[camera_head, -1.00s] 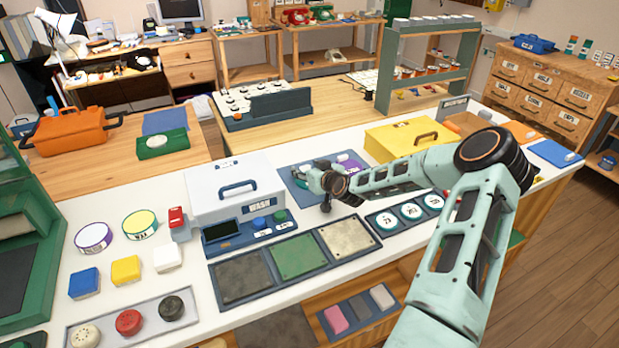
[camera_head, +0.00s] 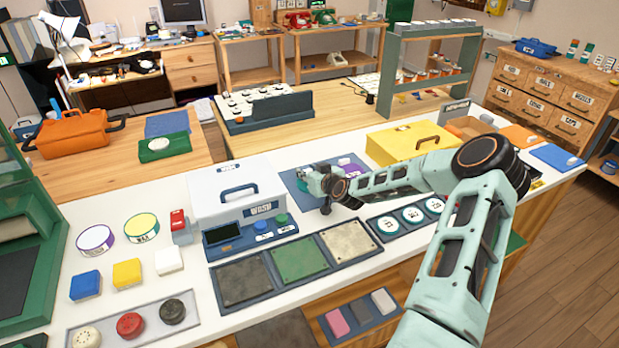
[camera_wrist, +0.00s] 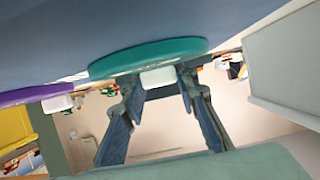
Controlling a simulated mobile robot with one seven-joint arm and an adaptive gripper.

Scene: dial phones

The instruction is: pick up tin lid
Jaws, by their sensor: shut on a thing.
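In the wrist view a round teal tin lid (camera_wrist: 150,56) lies against a blue-grey mat (camera_wrist: 60,35), with its white block-shaped knob (camera_wrist: 158,77) between my fingers. My gripper (camera_wrist: 160,82) is shut on that knob. I cannot tell whether the held lid is clear of the mat.
The white wash box (camera_head: 235,190) stands close left of my gripper. A yellow box (camera_head: 405,140) is to the right behind. Round numbered tins (camera_head: 411,214) sit in a tray at front right. Three square pads (camera_head: 298,258) lie in front.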

